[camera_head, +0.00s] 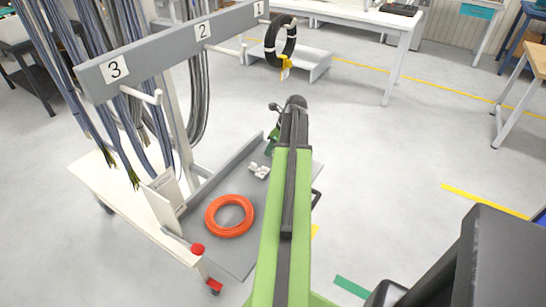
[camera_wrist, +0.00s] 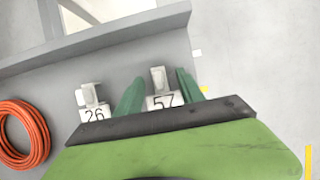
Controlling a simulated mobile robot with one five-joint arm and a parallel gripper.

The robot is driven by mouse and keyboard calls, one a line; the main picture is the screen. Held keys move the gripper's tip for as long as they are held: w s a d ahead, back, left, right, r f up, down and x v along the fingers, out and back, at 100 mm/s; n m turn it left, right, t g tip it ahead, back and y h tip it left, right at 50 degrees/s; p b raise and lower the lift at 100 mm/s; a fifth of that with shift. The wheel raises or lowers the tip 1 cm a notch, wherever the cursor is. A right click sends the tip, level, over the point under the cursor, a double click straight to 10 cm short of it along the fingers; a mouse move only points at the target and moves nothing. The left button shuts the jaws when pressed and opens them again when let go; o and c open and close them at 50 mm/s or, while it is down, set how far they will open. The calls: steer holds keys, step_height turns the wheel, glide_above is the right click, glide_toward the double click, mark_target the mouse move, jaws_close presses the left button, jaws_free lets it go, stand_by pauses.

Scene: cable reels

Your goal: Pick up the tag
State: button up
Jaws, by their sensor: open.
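Two white tags lie on the grey lower shelf of a cart, small in the head view (camera_head: 258,170). In the wrist view one is marked 57 (camera_wrist: 163,101) and the other 26 (camera_wrist: 95,113). My gripper (camera_wrist: 160,78) is open, its green fingers on either side of tag 57, with no visible contact. Tag 26 is outside the left finger. In the head view my gripper (camera_head: 271,146) is partly hidden by my arm. I cannot tell its height above the shelf. A yellow tag (camera_head: 285,66) hangs from a black coil (camera_head: 270,46) on peg 1.
An orange coil (camera_head: 213,216) lies on the grey shelf (camera_head: 236,261), left of the tags. It also shows in the wrist view (camera_wrist: 42,130). A raised grey rail (camera_wrist: 110,35) borders the shelf beyond the tags. Grey-blue cables (camera_head: 68,65) hang at left.

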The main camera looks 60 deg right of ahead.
steer(key=shift+f, duration=0.1)
jaws_close()
stand_by(0.3)
steer(key=shift+r+p, duration=0.6)
steer(key=shift+p, duration=0.2)
step_height(320, 180, up, 4)
steer(key=p, duration=0.4)
steer(key=s+d+r+p, duration=0.5)
steer(key=s+d, duration=0.2)
steer(key=s, duration=0.1)
steer(key=shift+s+d+r+p, duration=0.3)
steer(key=shift+s+r+p, duration=0.1)
